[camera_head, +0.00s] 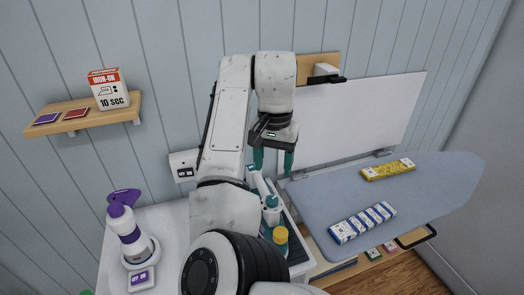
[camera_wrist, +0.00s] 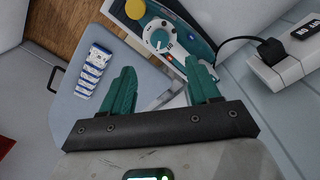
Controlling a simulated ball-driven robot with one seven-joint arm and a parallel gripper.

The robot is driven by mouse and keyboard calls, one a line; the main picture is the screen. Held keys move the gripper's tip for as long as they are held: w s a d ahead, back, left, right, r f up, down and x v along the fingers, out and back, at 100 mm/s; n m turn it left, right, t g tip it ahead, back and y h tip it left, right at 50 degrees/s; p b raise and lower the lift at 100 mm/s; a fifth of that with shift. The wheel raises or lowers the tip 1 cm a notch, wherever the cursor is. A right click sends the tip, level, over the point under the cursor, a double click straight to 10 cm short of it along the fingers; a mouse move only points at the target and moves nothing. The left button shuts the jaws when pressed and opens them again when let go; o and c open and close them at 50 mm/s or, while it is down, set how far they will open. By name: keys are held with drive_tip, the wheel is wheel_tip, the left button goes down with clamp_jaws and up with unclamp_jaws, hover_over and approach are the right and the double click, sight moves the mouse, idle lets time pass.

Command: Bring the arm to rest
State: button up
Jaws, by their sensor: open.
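My gripper (camera_head: 272,162) hangs from my bent arm in the middle of the head view, its teal fingers pointing down. In the wrist view my gripper (camera_wrist: 162,90) shows its two teal fingers spread apart with nothing between them. Below it in the head view is a teal and white iron-like appliance (camera_head: 271,205), partly hidden by my arm. The appliance also shows in the wrist view (camera_wrist: 160,38), beyond the fingertips and apart from them. A black plug and cord sit at a socket strip (camera_wrist: 290,64) to the right.
A blue-grey ironing board (camera_head: 330,195) extends right, bearing a blue-white box strip (camera_head: 362,222) and a yellow strip (camera_head: 388,169). A white and purple spray bottle (camera_head: 130,230) stands left. A wall shelf (camera_head: 85,113) holds an iron-on box (camera_head: 108,90). Wall space lies left of my arm.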

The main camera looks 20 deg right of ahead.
drive_tip(key=s+d+f+n+t+h, duration=0.1)
drive_tip(key=s+d+f+h, duration=0.3)
drive_tip(key=s+d+f, duration=1.1)
drive_tip(key=s+a+f+n+y, duration=0.2)
drive_tip(key=s+f, duration=0.4)
drive_tip(key=s, duration=0.5)
drive_tip(key=s+a+f+n+y, duration=0.1)
drive_tip(key=s+a+f+n, duration=0.2)
drive_tip(key=s, duration=0.9)
wheel_tip(320, 180, down, 4)
drive_tip(key=shift+s+a+f+n+y, duration=0.2)
drive_tip(key=shift+a+n+y, duration=0.15)
drive_tip(key=shift+a, duration=0.75)
